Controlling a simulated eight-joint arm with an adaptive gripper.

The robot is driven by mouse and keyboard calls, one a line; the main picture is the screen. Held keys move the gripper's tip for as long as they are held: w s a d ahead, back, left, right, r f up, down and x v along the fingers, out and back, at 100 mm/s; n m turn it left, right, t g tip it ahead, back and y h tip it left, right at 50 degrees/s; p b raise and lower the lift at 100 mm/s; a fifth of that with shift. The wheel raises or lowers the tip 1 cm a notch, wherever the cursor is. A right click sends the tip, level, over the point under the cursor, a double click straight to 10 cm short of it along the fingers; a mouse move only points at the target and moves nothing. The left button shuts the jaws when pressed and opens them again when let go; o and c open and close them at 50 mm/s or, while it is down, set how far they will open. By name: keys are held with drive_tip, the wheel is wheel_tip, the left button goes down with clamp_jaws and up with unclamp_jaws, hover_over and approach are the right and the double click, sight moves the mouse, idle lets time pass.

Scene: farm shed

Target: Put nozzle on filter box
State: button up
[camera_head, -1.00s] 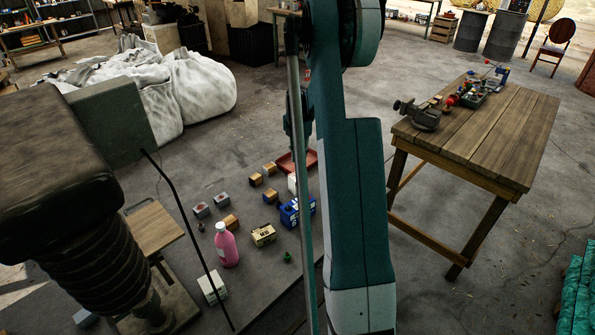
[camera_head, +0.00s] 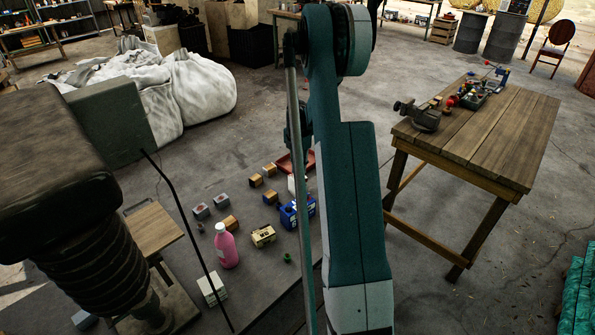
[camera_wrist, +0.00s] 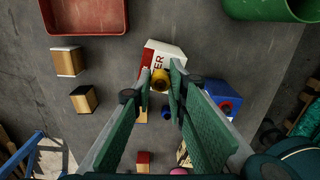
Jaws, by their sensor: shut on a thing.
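In the wrist view, a brass-yellow nozzle (camera_wrist: 160,79) is pinched between the fingertips of my gripper (camera_wrist: 161,78). The filter box (camera_wrist: 167,53) is a white box with a red panel and the letters "ER" showing. It lies just past the fingertips, and the nozzle overlaps its near edge in the picture. I cannot tell whether the nozzle touches it. In the head view, a white box (camera_head: 292,184), seemingly the same one, shows partly behind my arm. My gripper and the nozzle cannot be made out there.
A red tray (camera_wrist: 88,18) and a green round container (camera_wrist: 268,8) lie at the far side. Wood-and-black blocks (camera_wrist: 68,62) stand left; a blue box (camera_wrist: 222,98) stands right. In the head view, a pink bottle (camera_head: 226,248) and a wooden workbench (camera_head: 490,130) flank my arm.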

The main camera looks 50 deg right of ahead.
drive_tip(key=shift+f, duration=0.3)
drive_tip(key=o, duration=0.8)
drive_tip(key=shift+c, duration=0.2)
drive_tip(key=shift+r, duration=0.15)
wheel_tip(320, 180, up, 12)
drive_tip(key=shift+p, duration=0.45)
idle(0.4)
drive_tip(key=shift+r, duration=0.1)
